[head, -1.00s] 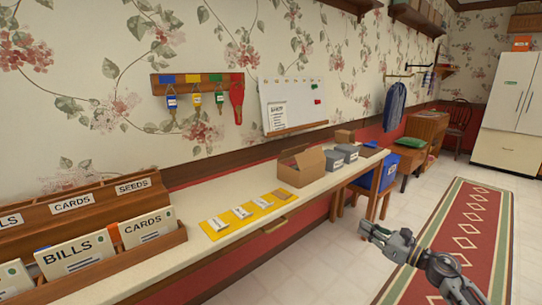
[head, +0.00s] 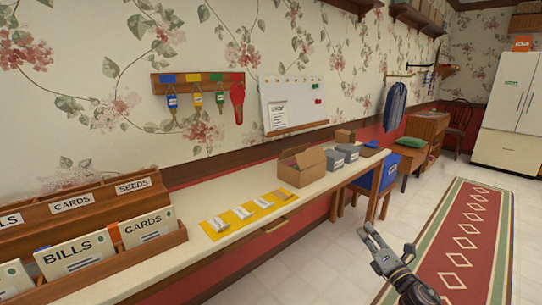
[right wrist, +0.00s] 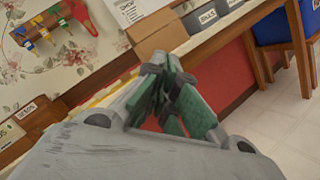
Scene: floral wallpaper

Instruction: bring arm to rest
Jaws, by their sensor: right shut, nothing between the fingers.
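My right gripper (head: 370,230) is in the lower right of the head view, over the pale floor in front of the counter and beside the rug. Its fingers are shut and hold nothing. In the right wrist view the green-padded fingers (right wrist: 172,95) meet, with the counter front and red wall behind them. My left gripper is not in view.
A long counter (head: 225,250) carries a letter rack (head: 80,208), a yellow strip (head: 242,215), an open cardboard box (head: 303,168) and grey boxes (head: 346,152). The floor and rug (head: 470,235) are clear.

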